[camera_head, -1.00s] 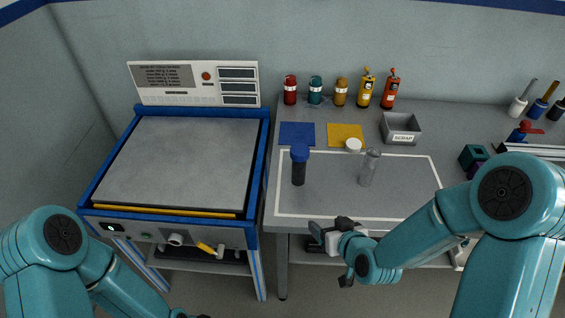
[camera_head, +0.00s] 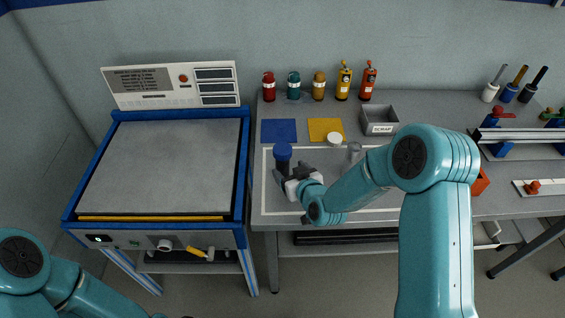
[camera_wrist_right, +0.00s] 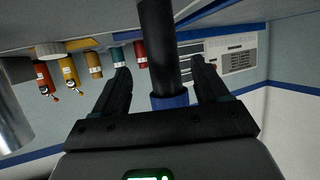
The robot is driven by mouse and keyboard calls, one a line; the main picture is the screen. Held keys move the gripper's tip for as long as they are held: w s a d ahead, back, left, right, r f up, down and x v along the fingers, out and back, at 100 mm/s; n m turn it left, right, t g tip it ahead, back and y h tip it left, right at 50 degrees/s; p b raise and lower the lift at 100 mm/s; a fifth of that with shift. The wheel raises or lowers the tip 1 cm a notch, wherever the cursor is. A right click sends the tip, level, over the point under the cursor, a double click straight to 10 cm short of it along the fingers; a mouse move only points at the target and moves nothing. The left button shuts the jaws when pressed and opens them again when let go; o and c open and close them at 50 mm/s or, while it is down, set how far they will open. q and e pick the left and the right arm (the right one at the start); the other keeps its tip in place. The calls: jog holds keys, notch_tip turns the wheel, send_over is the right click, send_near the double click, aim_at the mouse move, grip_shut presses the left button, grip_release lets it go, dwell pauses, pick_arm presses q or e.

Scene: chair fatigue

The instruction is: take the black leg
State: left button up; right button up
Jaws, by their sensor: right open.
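The black leg (camera_head: 282,167) stands upright on the bench with a blue cap (camera_head: 282,151) on its top end. In the right wrist view the black leg (camera_wrist_right: 159,45) lies between the two fingers, with its blue end close to the palm. My right gripper (camera_head: 290,173) is at the leg, its fingers spread on either side. In the right wrist view the gripper (camera_wrist_right: 162,70) is open, with gaps between the leg and both fingers. Only part of my left arm shows at the lower left; its gripper is out of view.
A clear cylinder (camera_head: 354,152) and a white round cap (camera_head: 334,139) are right of the leg. Blue (camera_head: 278,130) and yellow (camera_head: 325,128) mats, several bottles and a scrap bin (camera_head: 379,128) are behind. A blue-framed machine (camera_head: 160,165) stands left.

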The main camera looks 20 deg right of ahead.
aim_at(285, 168)
jog(key=shift+w+a+f, duration=0.15)
jog(key=shift+w, duration=0.2)
jog(key=p+x, duration=0.1)
jog(key=x, duration=0.3)
jog(key=shift+w+a+f+p, duration=0.1)
jog(key=shift+w+f+p, duration=0.1)
jog(key=shift+f+p, duration=0.2)
jog(key=c, duration=1.2)
jog(key=shift+r, duration=0.15)
jog(key=shift+c, duration=0.2)
